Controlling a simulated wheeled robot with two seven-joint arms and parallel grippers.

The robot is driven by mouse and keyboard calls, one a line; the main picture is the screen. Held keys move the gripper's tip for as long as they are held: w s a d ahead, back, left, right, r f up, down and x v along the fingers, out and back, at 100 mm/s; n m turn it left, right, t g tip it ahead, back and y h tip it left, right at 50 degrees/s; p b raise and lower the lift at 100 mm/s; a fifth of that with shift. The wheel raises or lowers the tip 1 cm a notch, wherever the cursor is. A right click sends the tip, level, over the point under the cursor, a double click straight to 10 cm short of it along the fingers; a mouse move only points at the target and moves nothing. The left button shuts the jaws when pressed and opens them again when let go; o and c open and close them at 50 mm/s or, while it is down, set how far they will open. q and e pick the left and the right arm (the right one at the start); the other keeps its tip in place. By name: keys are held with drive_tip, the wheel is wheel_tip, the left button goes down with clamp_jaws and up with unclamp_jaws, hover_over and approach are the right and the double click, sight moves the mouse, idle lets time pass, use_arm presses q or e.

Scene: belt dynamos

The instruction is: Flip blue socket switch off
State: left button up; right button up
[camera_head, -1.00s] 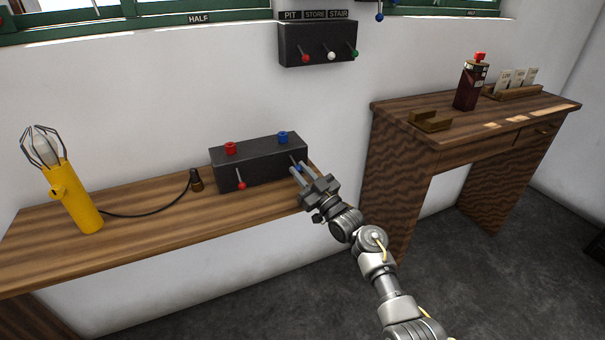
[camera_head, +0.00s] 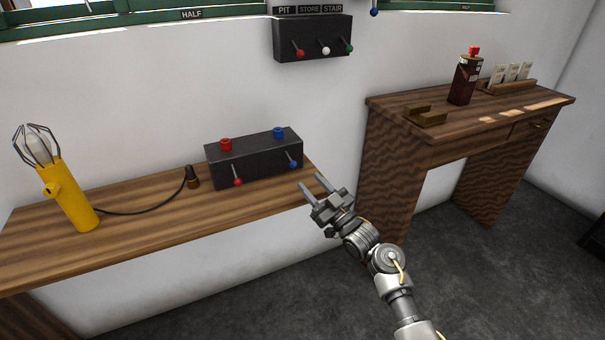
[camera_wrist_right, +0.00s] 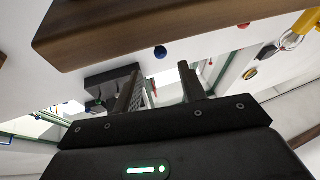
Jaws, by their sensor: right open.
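A dark box (camera_head: 240,163) on the wooden bench has a red socket (camera_head: 226,145) and a blue socket (camera_head: 278,133) on top. On its front, the blue-tipped switch lever (camera_head: 293,165) points downward below the blue socket. A red-tipped lever (camera_head: 238,182) points downward on the left. My right gripper (camera_head: 312,184) is open and empty, just right of the blue lever and apart from it, near the bench's right end. In the right wrist view a blue ball (camera_wrist_right: 160,52) shows beyond the open fingers (camera_wrist_right: 158,80). My left gripper is not in view.
A wall switch box (camera_head: 313,38) hangs above. A second table (camera_head: 470,118) with a dark bottle (camera_head: 465,80) stands right; a gap separates it from the bench (camera_head: 150,226).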

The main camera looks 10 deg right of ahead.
drive_tip(key=shift+v, duration=1.9)
